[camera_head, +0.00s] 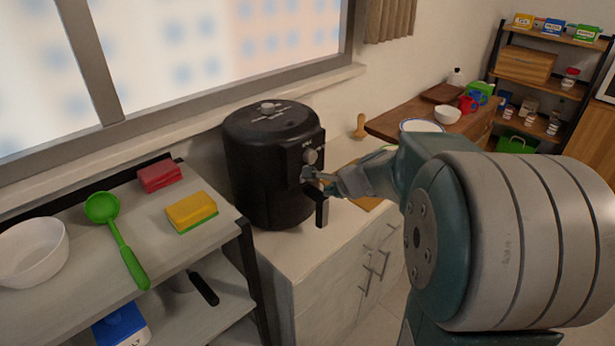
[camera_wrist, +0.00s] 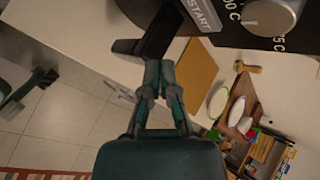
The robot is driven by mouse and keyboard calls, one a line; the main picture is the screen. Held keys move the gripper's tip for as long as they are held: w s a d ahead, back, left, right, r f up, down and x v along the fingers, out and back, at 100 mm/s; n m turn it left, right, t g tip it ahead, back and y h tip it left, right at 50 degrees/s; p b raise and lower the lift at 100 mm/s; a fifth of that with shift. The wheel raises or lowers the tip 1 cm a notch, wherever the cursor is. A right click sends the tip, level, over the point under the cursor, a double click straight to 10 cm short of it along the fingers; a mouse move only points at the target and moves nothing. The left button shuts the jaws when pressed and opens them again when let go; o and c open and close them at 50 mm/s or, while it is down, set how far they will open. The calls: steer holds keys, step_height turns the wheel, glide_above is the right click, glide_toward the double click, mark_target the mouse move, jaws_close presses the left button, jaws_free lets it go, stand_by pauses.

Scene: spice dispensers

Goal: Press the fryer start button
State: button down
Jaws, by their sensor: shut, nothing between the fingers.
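The black fryer (camera_head: 258,165) stands on the white counter beneath the window. Its front carries a round knob (camera_head: 310,156), also large at the top right of the wrist view (camera_wrist: 272,14). The grey start button (camera_wrist: 203,14), marked START, shows beside the knob in the wrist view. The fryer's dark handle (camera_wrist: 160,36) sticks out below the button. My gripper (camera_head: 318,180) is shut and empty in front of the fryer's front panel. In the wrist view my gripper's fingertips (camera_wrist: 160,68) are near the handle's end, off the button. I cannot tell whether they touch the handle.
A shelf (camera_head: 60,290) at the left holds a white bowl (camera_head: 32,250), a green ladle (camera_head: 118,235) and two sponges. A cutting board (camera_wrist: 190,75) lies on the counter beside the fryer. A wooden table (camera_head: 395,120) with dishes and a spice rack (camera_head: 545,85) stand farther right.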

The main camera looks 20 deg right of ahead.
mark_target(314, 191)
steer(key=w, duration=0.3)
steer(key=shift+a, duration=0.3)
steer(key=shift+w+a, duration=0.15)
steer(key=shift+w, duration=0.3)
steer(key=shift+w+a, duration=0.1)
steer(key=shift+a, duration=0.05)
stand_by(0.7)
steer(key=shift+w+a+r, duration=0.1)
steer(key=shift+w, duration=0.2)
steer(key=shift+w+a, duration=0.15)
steer(key=shift+w, duration=0.2)
stand_by(0.6)
stand_by(0.3)
steer(key=shift+s+d, duration=0.3)
steer(key=shift+s, duration=0.45)
